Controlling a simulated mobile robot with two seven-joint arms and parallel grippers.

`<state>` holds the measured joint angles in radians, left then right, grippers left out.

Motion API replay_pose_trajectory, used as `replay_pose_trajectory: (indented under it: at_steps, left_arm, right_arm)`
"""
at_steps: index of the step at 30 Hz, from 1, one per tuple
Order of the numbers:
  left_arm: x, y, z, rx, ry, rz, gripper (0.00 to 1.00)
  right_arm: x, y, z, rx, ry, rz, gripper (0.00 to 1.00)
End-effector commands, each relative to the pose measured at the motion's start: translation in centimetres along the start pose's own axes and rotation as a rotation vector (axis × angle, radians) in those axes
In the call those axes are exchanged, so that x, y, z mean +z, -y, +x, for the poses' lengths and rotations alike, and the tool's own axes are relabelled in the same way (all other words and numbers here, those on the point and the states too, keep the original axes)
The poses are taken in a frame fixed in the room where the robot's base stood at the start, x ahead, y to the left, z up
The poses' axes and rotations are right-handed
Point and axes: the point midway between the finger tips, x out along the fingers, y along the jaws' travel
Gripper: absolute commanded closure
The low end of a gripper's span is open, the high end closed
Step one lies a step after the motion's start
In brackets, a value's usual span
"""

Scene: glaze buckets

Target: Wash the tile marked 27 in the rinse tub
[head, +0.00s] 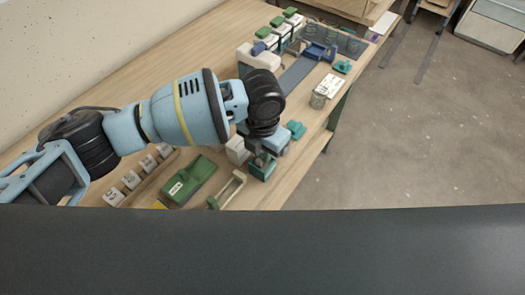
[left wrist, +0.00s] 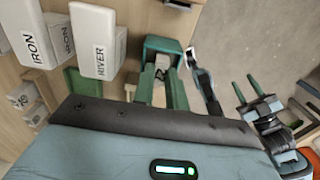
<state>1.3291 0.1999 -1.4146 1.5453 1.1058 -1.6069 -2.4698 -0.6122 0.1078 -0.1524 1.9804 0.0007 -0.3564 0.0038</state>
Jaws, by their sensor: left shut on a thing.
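My left gripper (head: 262,152) points down at the table and is shut on a teal-green holder (head: 262,170). In the left wrist view the holder (left wrist: 163,44) sits at the ends of the green fingers. I cannot see whether a tile is in it, and no number 27 is readable. Beside it are white buckets, one marked RIVER (left wrist: 96,40) and one marked IRON (left wrist: 32,38). My right gripper (left wrist: 244,80) shows in the left wrist view with its fingers apart and empty. A green box with a white label (head: 190,181) lies left of the holder; its text is unreadable.
Small pale blocks (head: 131,180) stand in a row at the left. A pale open frame (head: 228,190) is near the front. The table's right edge is close to the holder.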

Motion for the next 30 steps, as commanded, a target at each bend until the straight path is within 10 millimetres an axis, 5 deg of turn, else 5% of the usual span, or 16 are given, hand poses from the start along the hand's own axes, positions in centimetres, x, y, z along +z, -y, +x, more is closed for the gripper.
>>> replay_pose_trajectory:
  at_steps: [30]
  left_arm:
    - [-0.05, 0.04, 0.43, -0.002, -0.002, 0.0, 1.0]
  right_arm:
    - [0.02, -0.21, -0.04, 0.0, 0.001, -0.009, 0.64]
